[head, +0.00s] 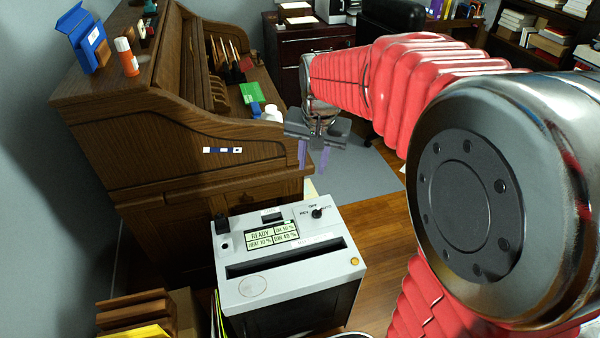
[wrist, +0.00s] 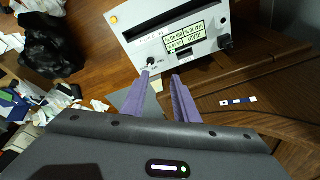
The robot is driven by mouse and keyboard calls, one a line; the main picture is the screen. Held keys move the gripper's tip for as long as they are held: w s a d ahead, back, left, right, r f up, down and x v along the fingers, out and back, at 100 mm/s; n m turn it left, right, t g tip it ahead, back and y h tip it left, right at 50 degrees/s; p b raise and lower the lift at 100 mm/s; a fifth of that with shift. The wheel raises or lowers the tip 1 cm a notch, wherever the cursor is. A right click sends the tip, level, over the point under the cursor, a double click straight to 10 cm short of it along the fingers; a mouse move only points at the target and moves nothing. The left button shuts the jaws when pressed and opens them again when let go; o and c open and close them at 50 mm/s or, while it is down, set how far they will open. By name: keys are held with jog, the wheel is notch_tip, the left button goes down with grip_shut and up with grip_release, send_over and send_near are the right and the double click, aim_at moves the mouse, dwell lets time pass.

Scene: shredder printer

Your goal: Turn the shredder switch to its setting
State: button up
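The shredder (head: 338,285) is a light grey box with a dark body and a long slot across its top. Its switch (head: 317,213) is a small black knob with tiny labels around it, near the top's far right edge; which label it points at is hard to tell. In the wrist view the switch (wrist: 151,61) lies just beyond the left fingertip. The display (head: 272,235) reads READY with several percentages. My gripper (head: 313,168) hangs above and beyond the shredder's far edge, fingers pointing down. In the wrist view my gripper (wrist: 160,77) has its purple fingers apart, with nothing between them.
A wooden roll-top desk (head: 185,148) stands close on the left, with a blue box (head: 85,40) and a glue stick (head: 126,57) on top. Books and a yellow item (head: 137,331) lie at the lower left. Wooden floor (head: 388,230) is open right of the shredder.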

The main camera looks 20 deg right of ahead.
jog(key=w+d+f+m+g, duration=0.1)
jog(key=w+d+f+m, duration=0.25)
jog(key=w+f, duration=0.55)
jog(key=m+g, duration=0.2)
send_over(317, 209)
notch_tip(317, 209, down, 13)
jog(key=shift+s+r, duration=0.1)
jog(key=shift+r, duration=0.05)
notch_tip(317, 209, down, 14)
jog(key=shift+r, duration=0.1)
grip_shut()
dwell(0.3)
